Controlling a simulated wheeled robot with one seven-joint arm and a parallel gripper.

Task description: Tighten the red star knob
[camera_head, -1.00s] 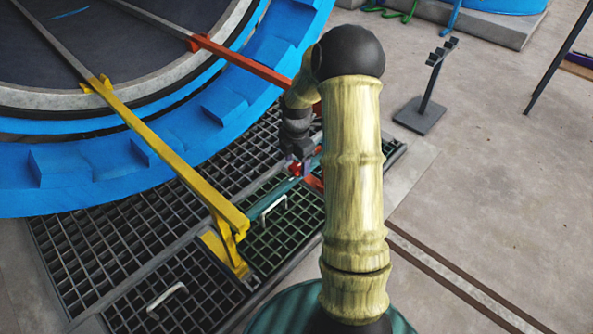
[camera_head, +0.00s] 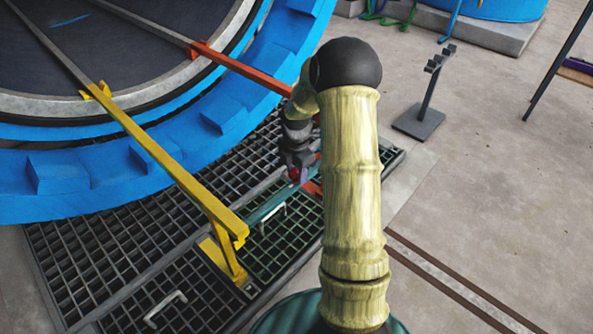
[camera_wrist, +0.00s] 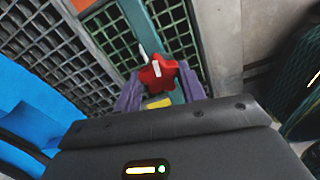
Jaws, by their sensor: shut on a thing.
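The red star knob (camera_wrist: 160,74) shows in the wrist view, with a white mark on its face, in front of a teal bar (camera_wrist: 148,38). In the head view only a small red part of the knob (camera_head: 294,174) shows below my wrist. My gripper (camera_wrist: 158,92) is shut on the knob, with a purple finger at each side of it. In the head view my gripper (camera_head: 296,182) is small and partly hidden by my own arm. A yellow patch (camera_wrist: 158,102) shows just below the knob in the wrist view.
A large blue ring (camera_head: 150,165) fills the upper left. A yellow bar (camera_head: 165,155) and a red bar (camera_head: 240,66) reach out from it. Dark floor grating (camera_head: 110,235) with white handles lies below. A small grey stand (camera_head: 420,118) is at the right; the concrete floor around it is mostly clear.

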